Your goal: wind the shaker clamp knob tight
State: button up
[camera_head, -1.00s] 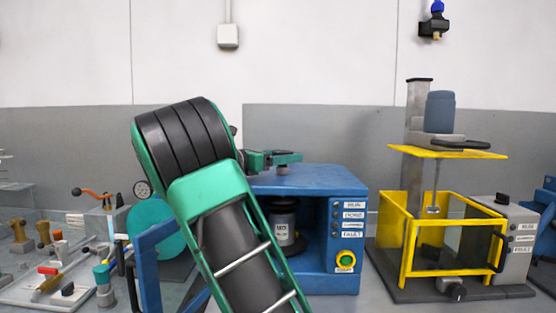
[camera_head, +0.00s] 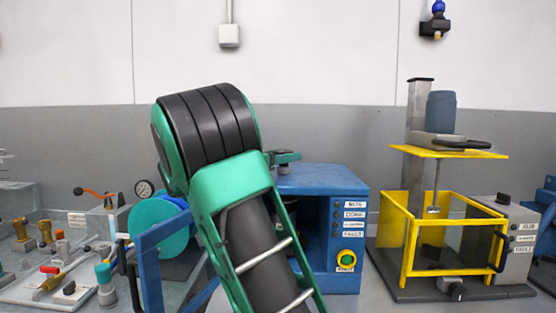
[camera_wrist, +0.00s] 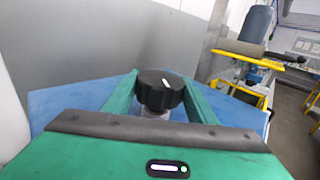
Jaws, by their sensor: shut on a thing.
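The shaker clamp knob (camera_wrist: 159,91) is black, round and ribbed, with a white mark on its top. In the wrist view it sits between the two green fingers of my gripper (camera_wrist: 158,88), which is shut on it. A pale stem shows just below the knob. The knob stands over the top of the blue shaker cabinet (camera_head: 325,180).
A mixer with a yellow guard frame (camera_head: 405,250) stands to the right. On the left are a teal drum (camera_head: 160,225), a blue frame (camera_head: 150,285) and a bench with several small fittings. A grey wall is close behind the cabinet.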

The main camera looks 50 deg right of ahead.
jog(key=n+t, duration=0.2)
jog(key=t, duration=0.2)
jog(key=n+t+y, duration=0.1)
jog(key=n+t, duration=0.2)
jog(key=t, duration=0.2)
jog(key=shift+d+r+n+y, duration=0.1)
jog(key=shift+d+n+y, duration=0.05)
jog(key=shift+n+y, duration=0.15)
jog(key=shift+w+n+t+y, duration=0.15)
jog(key=shift+n+t+y, duration=0.15)
jog(key=shift+n+t, duration=0.3)
jog(key=o, duration=1.1)
jog(key=shift+c, duration=0.2)
jog(key=v, duration=1)
jog(key=shift+s+a, duration=0.2)
jog(key=shift+a, duration=0.15)
